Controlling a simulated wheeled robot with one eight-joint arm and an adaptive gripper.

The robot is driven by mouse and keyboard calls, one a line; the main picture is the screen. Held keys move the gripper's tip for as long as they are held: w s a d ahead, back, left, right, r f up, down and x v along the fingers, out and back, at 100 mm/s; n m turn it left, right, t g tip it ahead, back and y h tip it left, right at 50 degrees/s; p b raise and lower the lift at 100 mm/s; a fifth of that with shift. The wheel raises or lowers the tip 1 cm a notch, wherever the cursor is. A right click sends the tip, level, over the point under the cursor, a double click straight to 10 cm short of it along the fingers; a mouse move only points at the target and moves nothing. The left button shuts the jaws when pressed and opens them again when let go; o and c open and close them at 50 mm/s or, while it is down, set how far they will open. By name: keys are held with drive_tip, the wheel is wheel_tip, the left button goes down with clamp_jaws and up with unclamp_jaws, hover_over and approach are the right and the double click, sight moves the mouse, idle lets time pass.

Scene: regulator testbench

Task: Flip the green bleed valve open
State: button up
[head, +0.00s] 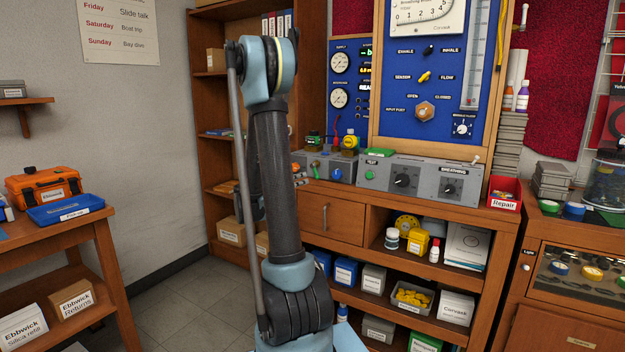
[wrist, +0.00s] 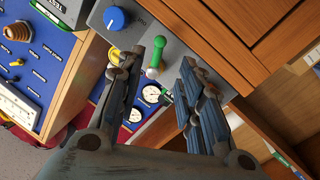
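The green bleed valve (wrist: 155,53) shows in the wrist view as a short green lever with a pale ball at one end, on a grey panel (wrist: 135,38). It lies between and beyond the fingertips of my gripper (wrist: 161,75). The fingers are spread apart with nothing held between them, and I see no clear contact with the lever. In the head view the green lever (head: 314,165) is small, on the grey box at the left end of the bench top. My gripper is mostly hidden behind my arm there.
A blue knob (wrist: 115,18) sits beside the lever on the same panel, also visible in the head view (head: 337,173). Gauges (wrist: 151,94) are on the blue board beyond. A wooden drawer (head: 332,218) is below the box. A wooden shelf (head: 205,150) stands left of the bench.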

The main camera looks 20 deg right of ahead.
sight(315, 172)
drive_tip(key=x, duration=0.9)
drive_tip(key=shift+d, duration=0.2)
clamp_jaws()
